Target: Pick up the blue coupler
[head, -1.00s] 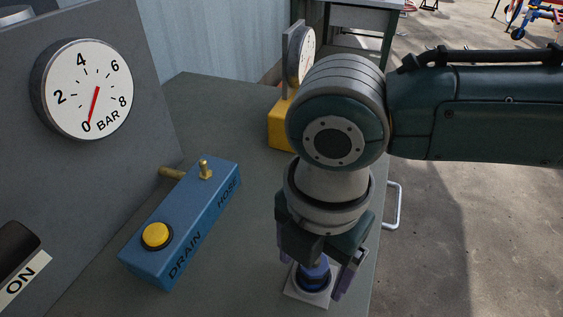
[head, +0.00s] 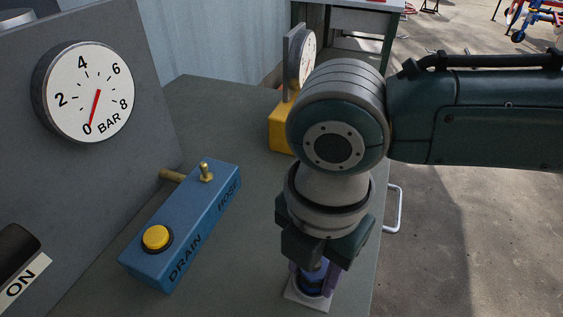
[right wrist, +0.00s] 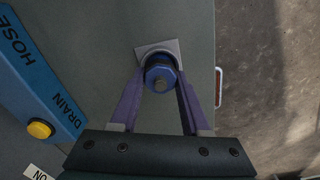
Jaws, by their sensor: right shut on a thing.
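The blue coupler (head: 312,282) stands upright on a small pale square plate (head: 298,296) near the right edge of the bench. My right gripper (head: 315,283) points down over it, with its purple fingers closed in on the coupler's sides. In the right wrist view the coupler (right wrist: 160,76) sits between the two fingertips (right wrist: 160,84), its round end facing the camera. The plate (right wrist: 170,46) shows just beyond it. The gripper body hides the coupler's top in the head view. My left gripper is not in view.
A blue drain/hose box (head: 190,225) with a yellow button and brass fitting stands to the left. A grey panel with a pressure gauge (head: 88,92) is at far left. A yellow-based gauge (head: 281,125) stands behind my arm. A white handle (head: 396,208) is on the bench's right side.

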